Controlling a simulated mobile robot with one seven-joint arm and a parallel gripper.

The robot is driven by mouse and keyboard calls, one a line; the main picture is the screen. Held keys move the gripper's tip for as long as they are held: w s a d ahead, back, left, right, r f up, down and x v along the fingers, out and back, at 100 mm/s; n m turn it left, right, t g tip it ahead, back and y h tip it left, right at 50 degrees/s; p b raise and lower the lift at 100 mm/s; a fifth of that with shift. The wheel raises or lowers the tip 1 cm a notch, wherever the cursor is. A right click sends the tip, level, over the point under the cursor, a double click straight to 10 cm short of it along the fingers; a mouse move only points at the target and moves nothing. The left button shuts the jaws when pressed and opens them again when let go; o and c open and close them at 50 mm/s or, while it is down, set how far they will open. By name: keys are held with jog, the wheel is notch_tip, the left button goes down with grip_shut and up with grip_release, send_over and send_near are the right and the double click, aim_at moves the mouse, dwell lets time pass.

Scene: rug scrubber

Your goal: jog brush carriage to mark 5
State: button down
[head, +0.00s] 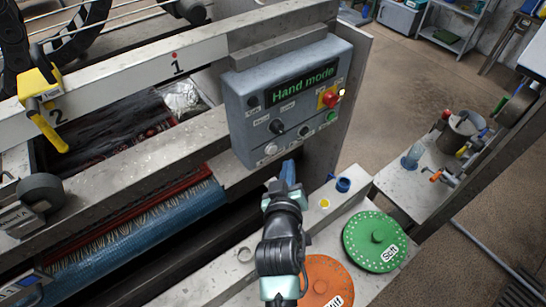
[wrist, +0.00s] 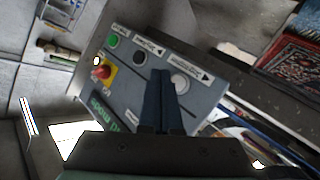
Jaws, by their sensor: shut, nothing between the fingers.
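The grey control panel (head: 245,120) shows "Hand mode" in green on its display (head: 303,80). It also fills the middle of the wrist view (wrist: 130,85), upside down. My gripper (head: 288,168) is shut and empty, with its blue fingers pointing at the panel's lower edge. In the wrist view the fingertips (wrist: 161,74) lie between a white button (wrist: 180,84) and a black button (wrist: 139,58), both beside arrow labels. I cannot tell whether they touch the panel. A yellow part (head: 38,85) hangs by mark 2 on the rail. Mark 1 (head: 177,63) is farther right. Mark 5 is not seen.
A red stop button (head: 331,99) sits on the panel's right side. A blue roller with bristles (head: 130,245) lies below the rail. Green (head: 375,240) and orange (head: 328,280) discs lie on the ledge near my arm. A side bench (head: 400,185) holds tools and containers.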

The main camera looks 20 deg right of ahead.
aim_at(277, 148)
jog(key=shift+w+a+b, duration=0.25)
jog(key=shift+w+b, duration=0.05)
jog(key=shift+w, duration=0.35)
jog(key=shift+w+a+b, duration=0.2)
jog(key=shift+w+b, duration=0.1)
jog(key=shift+w, duration=0.35)
dwell(1.1)
jog(key=shift+w+a+b, duration=0.15)
jog(key=shift+w+b, duration=0.15)
jog(key=shift+w, duration=0.1)
jog(key=shift+w+a+r+b, duration=0.1)
jog(key=shift+w+a+b, duration=0.05)
jog(key=shift+w+b, duration=0.25)
dwell(2.3)
dwell(0.4)
jog(key=shift+s+d+p, duration=0.3)
jog(key=shift+s+p, duration=0.3)
jog(key=shift+s, duration=0.25)
jog(key=shift+s+d+p, duration=0.3)
jog(key=shift+s+p, duration=0.3)
jog(key=shift+s, duration=0.2)
jog(key=shift+s+d+p, duration=0.25)
jog(key=shift+s+p, duration=0.4)
jog(key=shift+s, duration=0.1)
jog(key=shift+s+d+p, duration=0.3)
jog(key=shift+s+p, duration=0.3)
jog(key=shift+s, duration=0.2)
